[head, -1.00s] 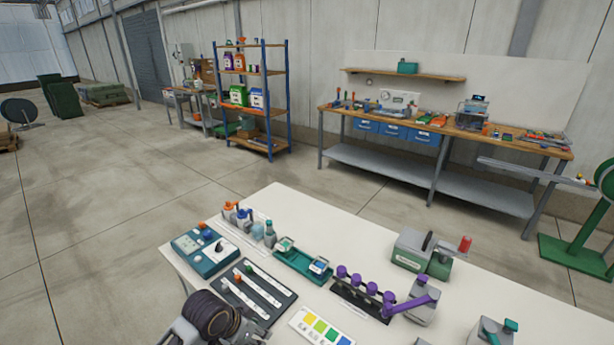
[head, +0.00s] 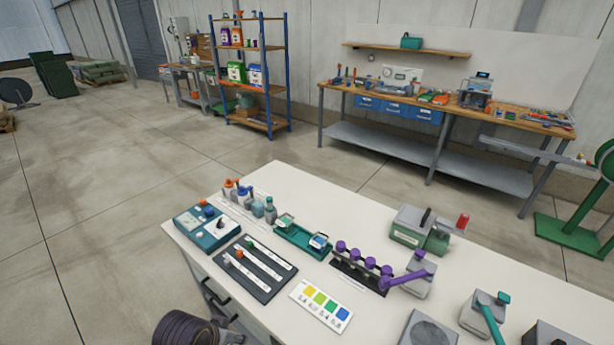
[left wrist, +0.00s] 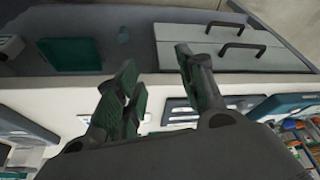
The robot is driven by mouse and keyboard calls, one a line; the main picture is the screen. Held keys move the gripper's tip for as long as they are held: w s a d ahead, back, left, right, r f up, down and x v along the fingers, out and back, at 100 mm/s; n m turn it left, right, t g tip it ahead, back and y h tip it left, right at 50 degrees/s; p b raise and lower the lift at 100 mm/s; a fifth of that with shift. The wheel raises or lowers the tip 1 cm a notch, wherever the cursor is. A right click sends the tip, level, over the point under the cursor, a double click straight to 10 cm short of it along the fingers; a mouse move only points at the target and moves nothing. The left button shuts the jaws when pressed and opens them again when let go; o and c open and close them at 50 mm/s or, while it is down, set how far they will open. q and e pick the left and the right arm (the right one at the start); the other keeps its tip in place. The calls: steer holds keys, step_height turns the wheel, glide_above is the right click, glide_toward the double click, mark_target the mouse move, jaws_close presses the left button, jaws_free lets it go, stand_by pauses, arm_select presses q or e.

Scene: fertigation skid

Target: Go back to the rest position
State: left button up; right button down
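My left arm (head: 182,328) shows only as a dark ribbed link at the bottom edge of the head view, in front of the white table's (head: 330,200) near left side. My right gripper is in neither view.
On the table are a teal device (head: 208,228), a dark slotted board (head: 255,268), small bottles (head: 257,208), a teal tray (head: 303,240), a purple-knobbed manifold (head: 362,265), a colour card (head: 321,305) and a grey-green pump (head: 420,228). Open floor (head: 90,210) lies left.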

arm_select(q)
steer(key=shift+s+a+n+y, duration=0.5)
steer(key=shift+s+a+n, duration=0.2)
steer(key=shift+s+a, duration=1.15)
steer(key=s+f+g, duration=0.2)
steer(key=s+f, duration=0.1)
steer(key=f, duration=3.1)
steer(key=s+a+f, duration=0.2)
steer(key=s+f, duration=0.7)
steer(key=s, duration=0.2)
steer(key=s+a+f, duration=0.2)
steer(key=s+f, duration=0.7)
steer(key=s, duration=0.1)
steer(key=shift+s+a+f+g, duration=0.3)
steer(key=shift+s+f+g, duration=0.05)
steer(key=shift+g, duration=0.05)
